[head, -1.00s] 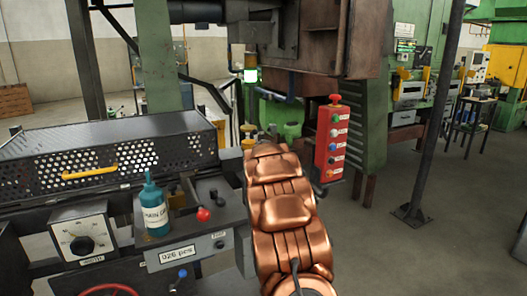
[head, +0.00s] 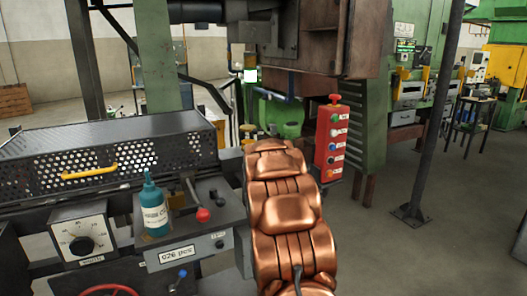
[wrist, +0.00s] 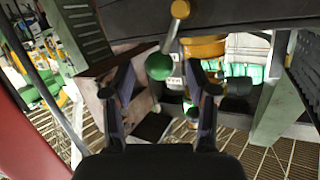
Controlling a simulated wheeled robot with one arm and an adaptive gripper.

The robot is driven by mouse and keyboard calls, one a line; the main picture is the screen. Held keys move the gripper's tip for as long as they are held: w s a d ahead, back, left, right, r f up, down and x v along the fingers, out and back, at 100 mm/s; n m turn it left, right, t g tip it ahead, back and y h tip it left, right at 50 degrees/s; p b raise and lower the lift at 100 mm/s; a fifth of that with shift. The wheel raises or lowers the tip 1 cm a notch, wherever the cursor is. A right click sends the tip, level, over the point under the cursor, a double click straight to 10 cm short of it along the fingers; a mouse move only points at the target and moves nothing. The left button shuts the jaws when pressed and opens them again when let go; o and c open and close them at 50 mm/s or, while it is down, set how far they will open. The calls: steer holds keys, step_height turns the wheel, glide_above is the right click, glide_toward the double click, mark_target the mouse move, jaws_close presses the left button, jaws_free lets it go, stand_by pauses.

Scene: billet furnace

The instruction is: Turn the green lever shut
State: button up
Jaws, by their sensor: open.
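The green lever shows in the wrist view as a round green knob (wrist: 159,66) on a short rod. My gripper (wrist: 160,78) is open, with one finger on each side of the knob in the picture. A gap shows between the knob and both fingers, and I cannot tell how deep the knob sits between them. In the head view my copper arm hides the gripper, and I cannot make out the lever there.
A red button box (head: 331,143) hangs just right of my arm. A perforated guard (head: 110,155) with a yellow handle stands left. A teal bottle (head: 154,208) and a red-knobbed lever (head: 202,214) are on the near panel. Open floor lies right, around a dark post (head: 437,120).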

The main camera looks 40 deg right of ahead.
steer(key=v, duration=0.9)
stand_by(0.4)
